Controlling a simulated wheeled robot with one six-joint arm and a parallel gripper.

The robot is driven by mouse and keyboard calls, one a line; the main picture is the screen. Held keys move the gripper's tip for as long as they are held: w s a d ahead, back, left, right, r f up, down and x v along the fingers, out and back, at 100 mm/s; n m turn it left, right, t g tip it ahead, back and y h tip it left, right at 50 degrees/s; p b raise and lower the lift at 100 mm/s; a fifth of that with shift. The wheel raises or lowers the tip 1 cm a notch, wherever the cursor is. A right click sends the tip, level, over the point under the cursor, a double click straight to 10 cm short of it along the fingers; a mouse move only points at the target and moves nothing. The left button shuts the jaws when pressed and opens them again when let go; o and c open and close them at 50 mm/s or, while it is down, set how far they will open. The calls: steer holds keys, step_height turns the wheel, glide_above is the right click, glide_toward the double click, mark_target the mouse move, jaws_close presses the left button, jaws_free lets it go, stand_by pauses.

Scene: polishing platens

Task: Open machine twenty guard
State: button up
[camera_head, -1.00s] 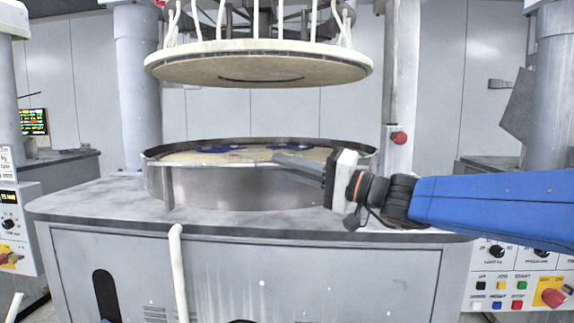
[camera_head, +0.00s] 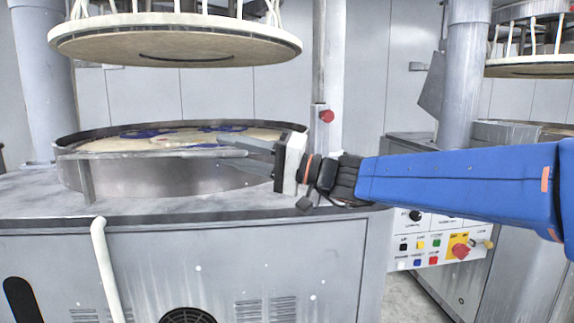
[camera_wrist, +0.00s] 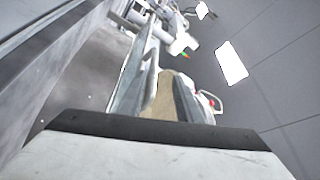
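A curved metal wall (camera_head: 150,178) rings the lower platen (camera_head: 108,146) on the machine in front of me; it is probably the guard, and I see no number on it. A flat bar runs along its near upper edge. My gripper (camera_head: 222,149) points left at the right side of this wall, its two fingers apart and reaching over the rim level. I see nothing between them, and I cannot tell whether they touch the rim. In the wrist view the two fingers (camera_wrist: 168,88) also stand apart, with a beige surface beyond.
A round upper platen (camera_head: 180,45) hangs above the lower one. A post with a red knob (camera_head: 327,116) stands behind my gripper. A button panel (camera_head: 438,245) is at the right, beside another machine (camera_head: 520,135). A pale pipe (camera_head: 107,270) rises at the front.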

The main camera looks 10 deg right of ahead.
steer(key=v, duration=1.3)
steer(key=shift+c, duration=0.2)
